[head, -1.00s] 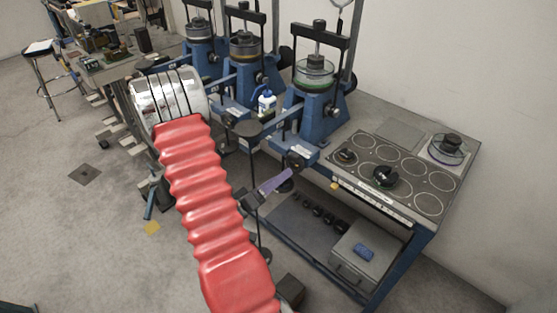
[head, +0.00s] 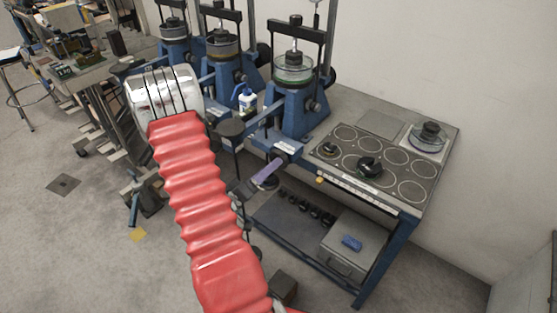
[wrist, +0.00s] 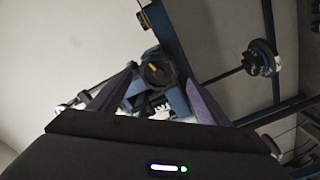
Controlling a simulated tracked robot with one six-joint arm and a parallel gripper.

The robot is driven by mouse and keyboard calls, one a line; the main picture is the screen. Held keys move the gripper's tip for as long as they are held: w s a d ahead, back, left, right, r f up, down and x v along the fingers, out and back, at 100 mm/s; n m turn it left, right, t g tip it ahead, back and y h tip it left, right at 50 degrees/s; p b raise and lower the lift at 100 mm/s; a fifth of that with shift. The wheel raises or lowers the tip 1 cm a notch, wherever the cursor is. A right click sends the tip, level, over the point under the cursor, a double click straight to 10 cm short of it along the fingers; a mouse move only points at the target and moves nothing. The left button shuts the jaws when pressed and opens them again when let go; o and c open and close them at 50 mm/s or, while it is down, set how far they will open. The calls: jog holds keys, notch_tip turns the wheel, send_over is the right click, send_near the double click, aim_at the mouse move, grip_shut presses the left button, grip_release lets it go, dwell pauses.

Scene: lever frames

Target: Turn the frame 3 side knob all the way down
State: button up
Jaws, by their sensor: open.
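Three blue lever frames stand in a row in the head view; the nearest (head: 287,114) is at the right end. I cannot read their numbers. My gripper is open, with its purple fingers (head: 268,173) pointing up toward the front of this nearest frame. In the wrist view, a round black knob (wrist: 158,71) with a yellow mark sits between the two fingertips of my gripper (wrist: 161,75). The fingers are spread to either side of it, with no clear contact. In the head view, the knob's face and the far finger are hard to make out.
The bench top (head: 385,125) right of the frame holds a panel of ringed circles with black weights. Below it, a shelf carries a grey box (head: 352,250). A round black disc (wrist: 260,58) on a rod is right of the knob. Open floor lies left.

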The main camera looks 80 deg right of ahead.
jog(key=x, duration=0.6)
jog(key=shift+c, duration=0.2)
jog(key=shift+a+f, duration=0.1)
jog(key=c, duration=1.3)
